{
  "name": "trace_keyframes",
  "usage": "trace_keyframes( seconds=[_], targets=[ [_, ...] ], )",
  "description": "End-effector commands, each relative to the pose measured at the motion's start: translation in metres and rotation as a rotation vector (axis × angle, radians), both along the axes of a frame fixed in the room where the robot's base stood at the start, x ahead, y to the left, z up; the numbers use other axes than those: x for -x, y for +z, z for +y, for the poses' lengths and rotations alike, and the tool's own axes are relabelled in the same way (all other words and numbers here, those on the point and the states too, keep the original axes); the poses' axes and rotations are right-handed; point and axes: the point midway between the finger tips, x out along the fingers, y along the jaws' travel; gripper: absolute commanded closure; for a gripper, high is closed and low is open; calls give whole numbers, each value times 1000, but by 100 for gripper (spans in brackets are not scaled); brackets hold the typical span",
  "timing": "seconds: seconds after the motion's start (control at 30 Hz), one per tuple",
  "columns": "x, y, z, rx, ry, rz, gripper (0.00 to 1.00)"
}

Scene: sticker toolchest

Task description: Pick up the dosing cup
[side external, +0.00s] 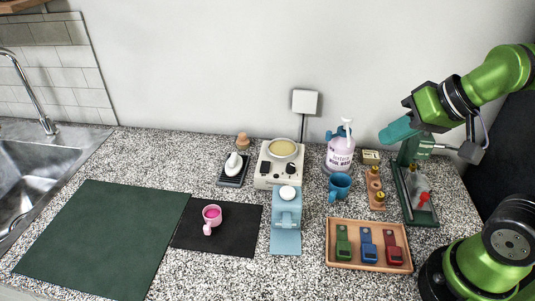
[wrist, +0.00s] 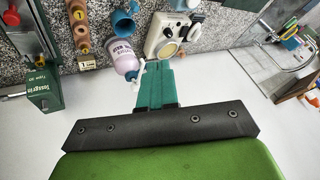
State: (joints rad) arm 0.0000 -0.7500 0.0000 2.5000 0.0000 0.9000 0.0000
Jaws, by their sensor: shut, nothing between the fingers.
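I cannot tell for sure which vessel is the dosing cup. A small pink cup (side external: 212,215) with bright pink contents and a stubby handle sits on the black mat. A blue cup (side external: 340,186) stands on the counter in front of the pump bottle, and it also shows in the wrist view (wrist: 123,23). My gripper (side external: 385,136) is raised in the air at the right, apart from both cups. Its teal fingers (wrist: 157,66) are together and empty. The pink cup is not seen in the wrist view.
A pale pump bottle (side external: 340,155) stands behind the blue cup. A cream machine (side external: 279,163), a light-blue dispenser (side external: 287,208) and a wooden tray (side external: 369,266) with colored tools stand nearby. A green press (side external: 414,195) is at the right. The dark green mat (side external: 105,235) is clear.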

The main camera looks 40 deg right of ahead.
Motion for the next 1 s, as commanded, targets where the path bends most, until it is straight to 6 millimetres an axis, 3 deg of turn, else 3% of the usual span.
trace_keyframes(
  seconds=[0.03, 0.3, 0.67, 0.87, 1.0],
  targets=[
    [0, 0, 0, 0, 0, 0, 95],
    [0, 0, 0, 0, 0, 0, 54],
    [-2, -7, 2, 1, 6, 31, 54],
    [-29, -29, 8, 14, -5, 210, 54],
    [-56, -49, 13, -10, -153, 406, 54]
  ],
)
